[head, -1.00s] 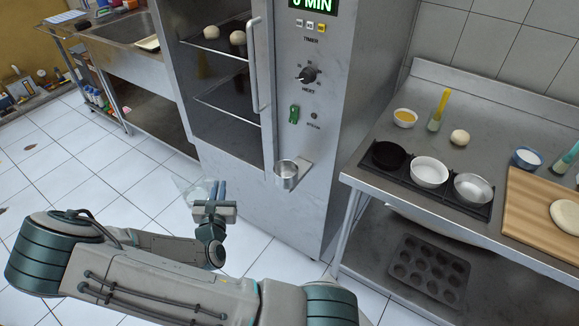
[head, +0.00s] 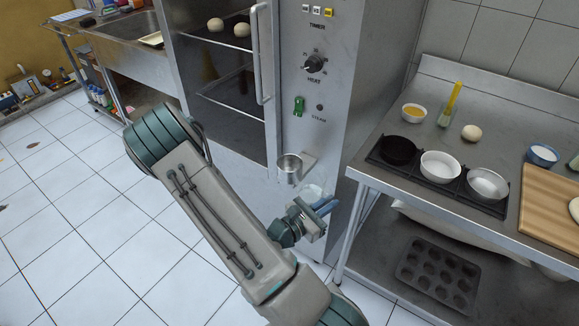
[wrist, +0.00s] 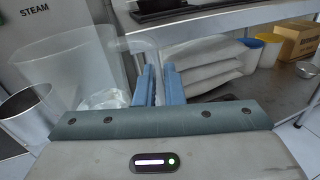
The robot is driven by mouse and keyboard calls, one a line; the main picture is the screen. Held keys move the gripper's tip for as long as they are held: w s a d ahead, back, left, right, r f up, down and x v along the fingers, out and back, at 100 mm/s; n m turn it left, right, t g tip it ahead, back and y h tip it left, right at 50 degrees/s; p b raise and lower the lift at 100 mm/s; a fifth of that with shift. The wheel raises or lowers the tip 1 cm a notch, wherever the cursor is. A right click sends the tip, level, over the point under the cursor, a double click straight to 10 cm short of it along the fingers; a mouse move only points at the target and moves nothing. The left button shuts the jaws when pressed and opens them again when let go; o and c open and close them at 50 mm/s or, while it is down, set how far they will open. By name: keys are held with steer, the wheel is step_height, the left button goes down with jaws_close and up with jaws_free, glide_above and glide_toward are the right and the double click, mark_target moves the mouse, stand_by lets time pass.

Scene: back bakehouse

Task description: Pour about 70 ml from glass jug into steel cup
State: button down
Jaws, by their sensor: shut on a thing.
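The steel cup (head: 289,169) sits on a small bracket on the front of the steel oven. It also shows at the left of the wrist view (wrist: 27,118). My gripper (head: 323,207) is shut on the handle of the clear glass jug (head: 311,191), just right of and nearer than the cup in the head view. In the wrist view the jug (wrist: 72,55) stands left of the blue fingers (wrist: 158,82), roughly upright, with something pale and clear low inside. The jug and cup overlap in the wrist view; I cannot tell if they touch.
The oven (head: 335,125) rises behind the cup, its door handle (head: 262,60) just above. A steel bench (head: 400,215) at the right bears several bowls and a wooden board (head: 548,200). A muffin tin (head: 437,278) lies on its lower shelf. Tiled floor is clear at left.

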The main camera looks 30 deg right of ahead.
steer(key=shift+s+d+f+m+g, duration=0.1)
steer(key=shift+s+d+m+g, duration=0.15)
steer(key=shift+s, duration=0.25)
steer(key=shift+s+d+m+g, duration=0.1)
steer(key=shift+s+m+g, duration=0.05)
steer(key=shift+s+g, duration=0.3)
steer(key=shift+w, duration=0.1)
